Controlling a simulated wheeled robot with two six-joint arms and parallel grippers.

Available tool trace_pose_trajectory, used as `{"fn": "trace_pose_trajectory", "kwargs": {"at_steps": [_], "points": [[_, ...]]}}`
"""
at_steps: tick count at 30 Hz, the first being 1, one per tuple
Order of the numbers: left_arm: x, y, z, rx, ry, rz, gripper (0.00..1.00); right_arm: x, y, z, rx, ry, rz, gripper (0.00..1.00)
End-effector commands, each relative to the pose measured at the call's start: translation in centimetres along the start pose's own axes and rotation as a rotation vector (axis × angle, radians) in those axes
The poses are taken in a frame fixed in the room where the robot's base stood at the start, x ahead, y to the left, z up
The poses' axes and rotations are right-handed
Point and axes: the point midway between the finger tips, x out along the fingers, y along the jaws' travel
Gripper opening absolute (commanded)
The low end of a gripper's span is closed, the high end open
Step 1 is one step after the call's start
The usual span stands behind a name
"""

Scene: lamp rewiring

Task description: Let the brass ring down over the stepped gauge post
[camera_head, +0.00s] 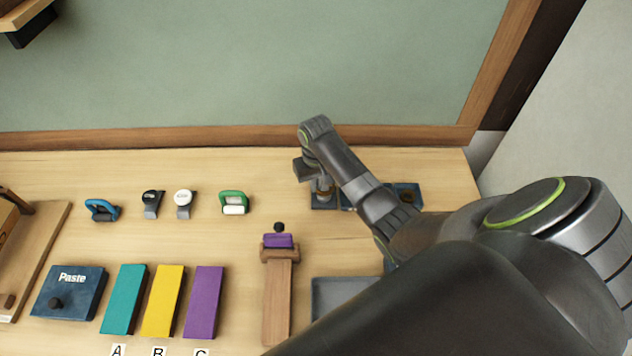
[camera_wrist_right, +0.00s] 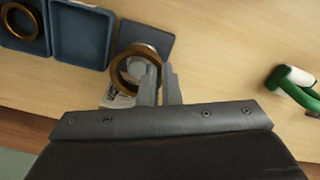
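The brass ring (camera_wrist_right: 120,72) is in my right gripper (camera_wrist_right: 166,72), whose two fingers are close together at the ring's edge in the right wrist view. The pale metal gauge post (camera_wrist_right: 148,49) shows just behind and through the ring, on a dark blue-grey base (camera_wrist_right: 160,44). I cannot tell whether the ring is around the post or still above it. In the head view my right gripper (camera_head: 318,178) is over the post's base (camera_head: 322,204) at the back right of the table; the ring is hard to make out there. My left gripper is out of view.
A green-handled object (camera_head: 234,203) stands to the left in the head view. A wooden stand (camera_head: 277,300) with a purple block is nearer. My right arm hides the table's right side.

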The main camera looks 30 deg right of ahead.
Motion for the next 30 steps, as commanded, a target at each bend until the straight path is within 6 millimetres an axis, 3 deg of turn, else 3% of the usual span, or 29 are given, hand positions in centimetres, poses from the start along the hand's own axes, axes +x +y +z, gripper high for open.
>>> {"fn": "trace_pose_trajectory", "kwargs": {"at_steps": [30], "points": [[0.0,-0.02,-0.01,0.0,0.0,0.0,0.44,0.58,-0.01,0.01,0.0,0.0,0.0,0.0]]}}
